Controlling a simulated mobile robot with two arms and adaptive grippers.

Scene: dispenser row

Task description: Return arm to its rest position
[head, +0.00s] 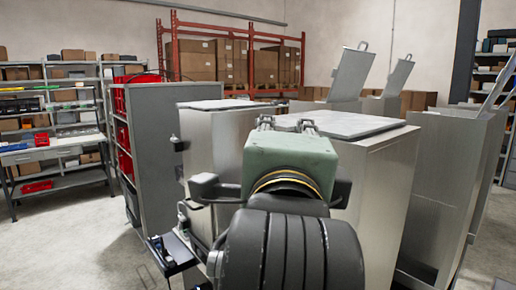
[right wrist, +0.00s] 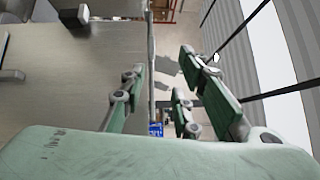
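My right arm rises from the bottom of the head view, and its green gripper (head: 287,124) points away from me over the steel dispenser boxes. In the right wrist view the gripper's fingers (right wrist: 165,72) stand well apart with nothing visibly gripped between them. The near steel box (head: 375,185) with a flat grey top is right behind the gripper; I cannot tell whether they touch. Another steel box (head: 225,135) stands left of it, partly hidden by the arm. My left gripper is not in view.
Steel boxes with raised lids (head: 352,72) stand at the right. A grey cabinet (head: 160,150) with red bins is left of the dispensers. Shelving (head: 60,165) stands far left, and an orange rack (head: 235,60) with cartons is behind. The floor (head: 80,235) at left is clear.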

